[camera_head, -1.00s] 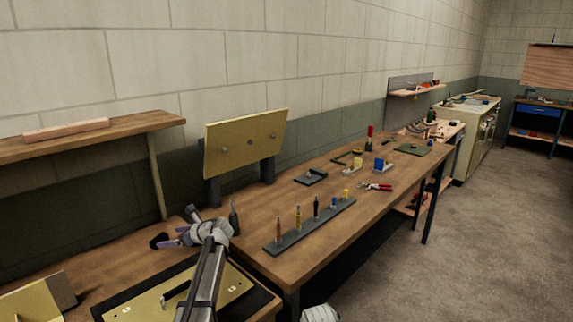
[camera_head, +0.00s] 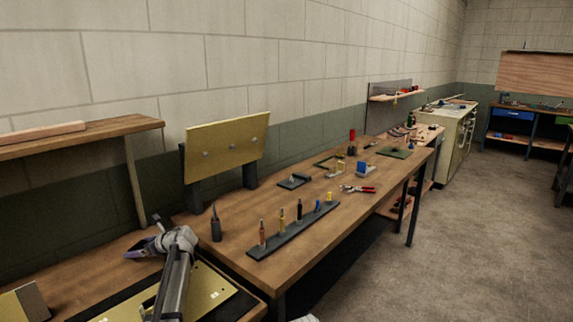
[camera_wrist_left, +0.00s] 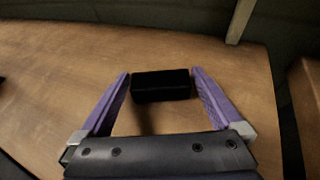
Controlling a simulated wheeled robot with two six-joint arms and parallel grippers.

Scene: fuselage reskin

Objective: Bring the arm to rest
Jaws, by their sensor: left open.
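My left arm comes in from the bottom left of the head view. Its gripper (camera_head: 140,250) is over the left part of the wooden bench, near a panel. In the left wrist view the two purple fingers (camera_wrist_left: 160,74) are spread wide. A black block (camera_wrist_left: 160,85) shows between the fingertips, with a gap on each side. I cannot tell its height above the bench top (camera_wrist_left: 235,75). The block cannot be made out in the head view. My right gripper is not in view.
A yellow panel on a plate (camera_head: 205,290) lies below my left arm. A tool rack (camera_head: 290,228) with several upright tools, a dark cup (camera_head: 216,229) and red pliers (camera_head: 358,189) stand or lie to the right. An upright yellow board (camera_head: 227,147) and a shelf (camera_head: 80,138) are behind.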

